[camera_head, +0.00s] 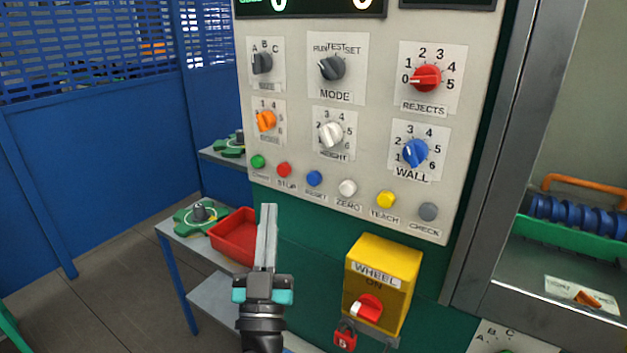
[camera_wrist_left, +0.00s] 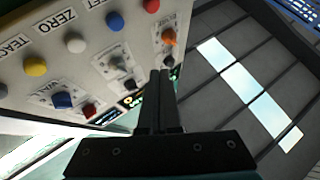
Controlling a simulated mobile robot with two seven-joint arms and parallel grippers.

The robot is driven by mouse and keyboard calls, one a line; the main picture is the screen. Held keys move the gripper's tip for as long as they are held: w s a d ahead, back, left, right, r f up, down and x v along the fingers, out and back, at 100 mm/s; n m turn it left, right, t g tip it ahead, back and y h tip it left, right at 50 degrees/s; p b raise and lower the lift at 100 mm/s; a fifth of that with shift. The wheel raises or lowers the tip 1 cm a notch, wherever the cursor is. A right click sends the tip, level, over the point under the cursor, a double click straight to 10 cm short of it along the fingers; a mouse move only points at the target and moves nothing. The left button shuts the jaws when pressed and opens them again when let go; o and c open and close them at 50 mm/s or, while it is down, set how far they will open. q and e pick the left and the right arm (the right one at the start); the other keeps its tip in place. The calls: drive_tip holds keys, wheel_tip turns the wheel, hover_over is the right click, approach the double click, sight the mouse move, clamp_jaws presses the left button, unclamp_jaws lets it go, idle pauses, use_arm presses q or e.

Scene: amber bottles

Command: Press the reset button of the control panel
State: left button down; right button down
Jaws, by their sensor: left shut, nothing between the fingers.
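The control panel (camera_head: 376,120) is a pale plate with dials above a row of coloured buttons. The reset button is the blue one (camera_head: 315,178), between the red stop button (camera_head: 284,170) and the white zero button (camera_head: 347,188). It also shows in the left wrist view (camera_wrist_left: 115,21), near the top edge, with its label partly cut off. My left gripper (camera_head: 268,208) is shut and empty, fingers pointing up. In the head view its tips appear below and left of the blue button, and I see no contact. My right gripper is not in view.
A yellow wheel switch box (camera_head: 385,262) with a red padlock (camera_head: 345,336) juts out below the panel, right of my gripper. A red tray (camera_head: 236,233) on a small table is behind it at left. A metal-framed machine opening lies at right.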

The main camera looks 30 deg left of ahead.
use_arm(q)
drive_tip(key=b, duration=0.2)
approach(314, 179)
drive_tip(key=w+a+r, duration=0.2)
drive_tip(key=a+r, duration=0.2)
drive_tip(key=shift+w+r, duration=0.1)
drive_tip(key=shift+w, duration=0.35)
drive_tip(key=shift+w, duration=0.15)
idle(1.5)
drive_tip(key=shift+w, duration=0.3)
drive_tip(key=shift+w, duration=0.45)
idle(0.6)
drive_tip(key=shift+s, duration=0.1)
drive_tip(key=shift+s+p, duration=0.55)
drive_tip(key=shift+s, duration=0.25)
